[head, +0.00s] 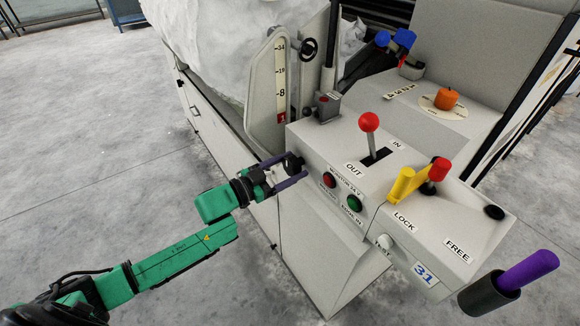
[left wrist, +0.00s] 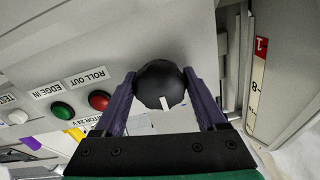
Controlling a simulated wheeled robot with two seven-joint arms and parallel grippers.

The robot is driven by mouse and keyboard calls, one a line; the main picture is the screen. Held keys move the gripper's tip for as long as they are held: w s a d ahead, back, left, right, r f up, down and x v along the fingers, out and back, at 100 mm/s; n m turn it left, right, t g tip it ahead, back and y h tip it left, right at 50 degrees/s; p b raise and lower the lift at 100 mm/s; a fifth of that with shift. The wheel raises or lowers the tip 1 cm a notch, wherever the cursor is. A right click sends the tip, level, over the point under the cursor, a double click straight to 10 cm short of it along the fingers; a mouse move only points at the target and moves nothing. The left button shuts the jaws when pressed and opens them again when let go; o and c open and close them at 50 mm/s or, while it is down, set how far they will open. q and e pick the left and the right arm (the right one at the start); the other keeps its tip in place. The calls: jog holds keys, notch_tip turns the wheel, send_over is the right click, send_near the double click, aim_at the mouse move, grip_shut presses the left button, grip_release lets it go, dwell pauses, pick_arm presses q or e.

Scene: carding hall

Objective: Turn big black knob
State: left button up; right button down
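The big black knob (head: 293,163) is on the left end of the machine's pale control box. In the left wrist view the knob (left wrist: 160,85) is round, with a white mark at its lower edge. My left gripper (head: 290,168) has its two dark purple fingers on either side of the knob. In the left wrist view the gripper's fingertips (left wrist: 160,78) flank the knob very closely. I cannot tell whether they press on it. My right gripper is not in view.
Red (head: 329,180) and green (head: 354,203) buttons sit beside the knob. A red-topped lever (head: 369,122), a yellow lock piece (head: 403,184) and a purple handle (head: 528,270) stand further right. A scale plate (head: 281,82) rises behind the knob. Floor on the left is clear.

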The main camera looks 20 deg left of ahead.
pick_arm(q)
jog(key=shift+c, duration=1.1)
jog(key=shift+r+n+p, duration=0.2)
jog(key=shift+n+p, duration=0.7)
jog(key=shift+p, duration=0.2)
jog(key=shift+n+p, duration=1.05)
jog(key=shift+n, duration=0.05)
jog(key=shift+n+p, duration=0.7)
jog(key=shift+n, duration=0.5)
jog(key=shift+s+f+n+p, duration=0.15)
jog(key=shift+n+p, duration=0.3)
jog(key=shift+n, duration=0.75)
jog(key=o, duration=1.3)
